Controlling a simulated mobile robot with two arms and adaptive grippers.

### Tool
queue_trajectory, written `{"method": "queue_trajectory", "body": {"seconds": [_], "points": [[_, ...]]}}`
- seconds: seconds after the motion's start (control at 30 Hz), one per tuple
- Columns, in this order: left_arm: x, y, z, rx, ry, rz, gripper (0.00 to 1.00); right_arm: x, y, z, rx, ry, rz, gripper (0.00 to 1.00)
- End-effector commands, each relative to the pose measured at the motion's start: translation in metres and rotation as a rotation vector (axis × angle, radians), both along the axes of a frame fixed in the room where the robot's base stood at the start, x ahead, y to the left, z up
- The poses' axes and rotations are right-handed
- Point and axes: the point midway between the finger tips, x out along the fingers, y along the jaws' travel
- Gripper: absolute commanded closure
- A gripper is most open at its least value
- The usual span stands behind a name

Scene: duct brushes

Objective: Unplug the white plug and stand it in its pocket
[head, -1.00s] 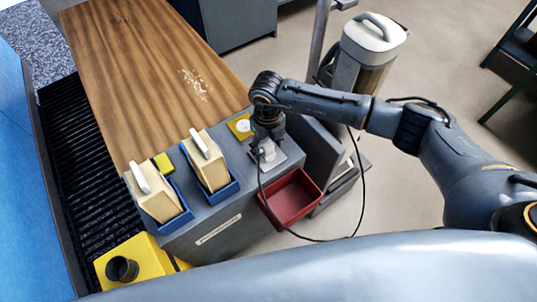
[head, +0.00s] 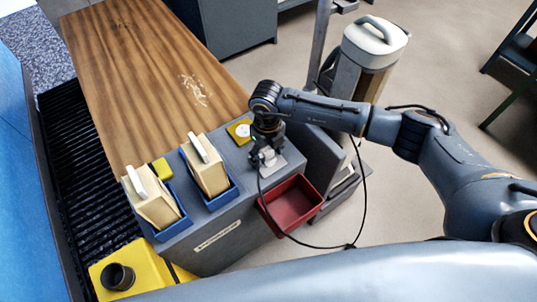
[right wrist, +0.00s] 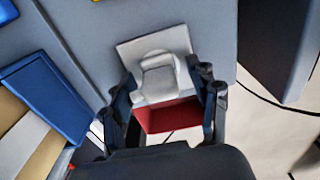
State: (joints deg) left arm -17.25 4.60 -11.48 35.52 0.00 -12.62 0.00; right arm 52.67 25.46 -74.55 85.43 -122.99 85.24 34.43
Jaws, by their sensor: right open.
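The white plug (right wrist: 158,78) sits on a pale square plate (right wrist: 152,45) on the grey console top. In the head view the plug (head: 267,157) is partly hidden by my right gripper (head: 266,150), which points down over it. In the right wrist view my right gripper (right wrist: 166,88) is open, with one finger on each side of the plug; I cannot tell whether they touch it. A black cord (head: 292,238) loops from near the plug across the floor. I cannot tell which opening is its pocket. My left gripper is not in view.
A red bin (head: 292,204) adjoins the console beside the plate. Two cream blocks with white handles stand in blue trays (head: 222,199) to the left. A yellow square (head: 239,131) with a white disc lies behind. A canister (head: 368,50) stands at the back right.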

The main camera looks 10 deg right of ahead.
Motion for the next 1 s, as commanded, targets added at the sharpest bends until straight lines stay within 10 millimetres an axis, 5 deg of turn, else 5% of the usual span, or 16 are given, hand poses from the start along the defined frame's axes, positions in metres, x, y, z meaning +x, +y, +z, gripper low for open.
{"method": "queue_trajectory", "body": {"seconds": [0.57,0.87,1.0], "points": [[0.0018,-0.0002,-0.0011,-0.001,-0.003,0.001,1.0,0.0001,-0.0004,0.0,0.0,0.0,0.0,0.4],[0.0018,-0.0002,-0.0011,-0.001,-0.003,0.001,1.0,0.0002,-0.0004,0.0,0.0,0.0,0.0,1.0],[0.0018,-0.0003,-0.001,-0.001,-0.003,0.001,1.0,0.0002,-0.0003,0.0003,0.0,0.0,0.0,1.0]]}}
